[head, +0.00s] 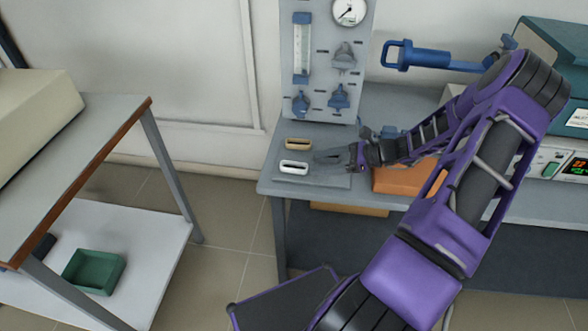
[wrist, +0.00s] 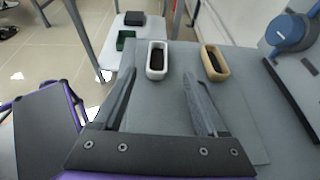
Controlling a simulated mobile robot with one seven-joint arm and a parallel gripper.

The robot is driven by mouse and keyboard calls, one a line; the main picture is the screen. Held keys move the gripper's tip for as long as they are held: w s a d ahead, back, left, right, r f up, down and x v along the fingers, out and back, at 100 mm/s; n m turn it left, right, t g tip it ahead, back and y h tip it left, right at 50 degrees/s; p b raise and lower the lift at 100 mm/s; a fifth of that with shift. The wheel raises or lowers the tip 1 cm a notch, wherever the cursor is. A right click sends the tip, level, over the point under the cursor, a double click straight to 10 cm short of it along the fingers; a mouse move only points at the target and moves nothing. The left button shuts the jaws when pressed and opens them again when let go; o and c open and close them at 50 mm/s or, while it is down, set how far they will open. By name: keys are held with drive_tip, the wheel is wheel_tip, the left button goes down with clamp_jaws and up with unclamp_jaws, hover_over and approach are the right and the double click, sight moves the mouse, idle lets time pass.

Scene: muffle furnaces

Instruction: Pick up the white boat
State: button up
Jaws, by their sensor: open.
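The white boat (head: 294,167) is a small oblong dish with a dark inside, lying on a grey plate (head: 325,181) near the left end of the bench. In the wrist view the white boat (wrist: 157,60) lies ahead of my gripper, roughly in line with the space between its fingers. My gripper (head: 330,157) is open and empty, just to the right of the boat in the head view. In the wrist view its two grey fingers (wrist: 160,88) stand apart, and neither appears to touch the boat. A tan boat (head: 298,143) sits beside the white one; it also shows in the wrist view (wrist: 214,63).
A gauge panel (head: 322,95) with blue knobs stands behind the boats. An orange block (head: 402,178) lies on the bench under my arm. A furnace (head: 560,150) stands at the right. A side table (head: 90,140) with a green tray (head: 93,271) on its lower shelf is left, across a floor gap.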

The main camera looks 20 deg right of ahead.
sight(299, 165)
drive_tip(key=shift+a+r+b+x, duration=0.1)
drive_tip(key=shift+r+b+x, duration=0.1)
drive_tip(key=shift+x, duration=1.55)
drive_tip(key=shift+a+r+b+x, duration=0.1)
drive_tip(key=shift+b+x, duration=0.05)
drive_tip(key=shift+x, duration=1.6)
drive_tip(key=shift+s, duration=0.15)
clamp_jaws()
